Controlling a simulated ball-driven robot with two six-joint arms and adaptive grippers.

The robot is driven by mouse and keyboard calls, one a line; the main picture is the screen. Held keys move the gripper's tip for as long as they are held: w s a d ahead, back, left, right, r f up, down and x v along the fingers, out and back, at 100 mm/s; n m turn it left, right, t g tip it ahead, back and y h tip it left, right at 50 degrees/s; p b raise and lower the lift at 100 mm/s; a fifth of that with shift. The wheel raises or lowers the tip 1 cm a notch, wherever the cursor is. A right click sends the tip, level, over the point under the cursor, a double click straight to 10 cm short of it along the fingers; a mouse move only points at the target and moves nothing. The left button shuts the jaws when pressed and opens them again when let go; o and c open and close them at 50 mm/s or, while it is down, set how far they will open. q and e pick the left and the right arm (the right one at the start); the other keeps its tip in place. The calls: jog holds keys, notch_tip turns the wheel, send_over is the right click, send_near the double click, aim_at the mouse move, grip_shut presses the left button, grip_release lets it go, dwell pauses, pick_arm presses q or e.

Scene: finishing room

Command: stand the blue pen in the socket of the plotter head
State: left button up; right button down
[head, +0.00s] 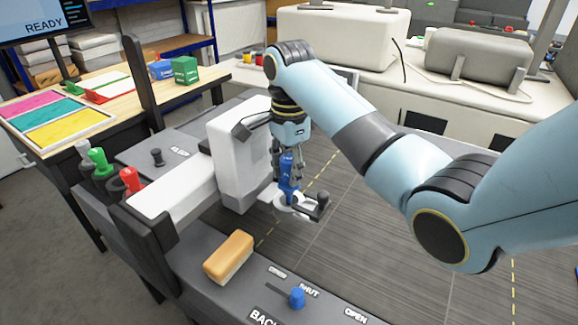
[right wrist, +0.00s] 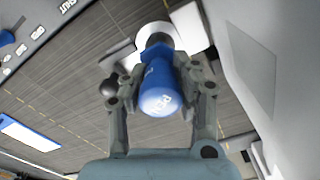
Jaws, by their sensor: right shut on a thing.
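The blue pen (head: 287,168) is upright in my right gripper (head: 288,180), which points down and is shut on it. In the right wrist view the blue pen (right wrist: 160,92) sits between the two fingers of my right gripper (right wrist: 160,76). The white plotter head (head: 236,150) carries a pale ring socket (head: 286,208) just under the pen. The pen's lower end overlaps the ring socket (right wrist: 160,34) in both views. I cannot tell whether its tip is inside or just above. My left gripper is not in view.
A dark lever with a knob (head: 322,201) sticks out beside the socket. Green (head: 98,160) and red (head: 130,180) pens stand in a rack at left. A tan block (head: 229,257) and a blue-knobbed switch (head: 297,298) are on the front rail.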

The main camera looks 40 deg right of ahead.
aim_at(289, 159)
jog(key=shift+f, duration=0.25)
jog(key=shift+f, duration=1.5)
jog(key=shift+f, duration=0.2)
jog(key=c, duration=0.9)
grip_release()
jog(key=shift+c, duration=0.2)
notch_tip(289, 159, up, 8)
jog(key=shift+f, duration=0.25)
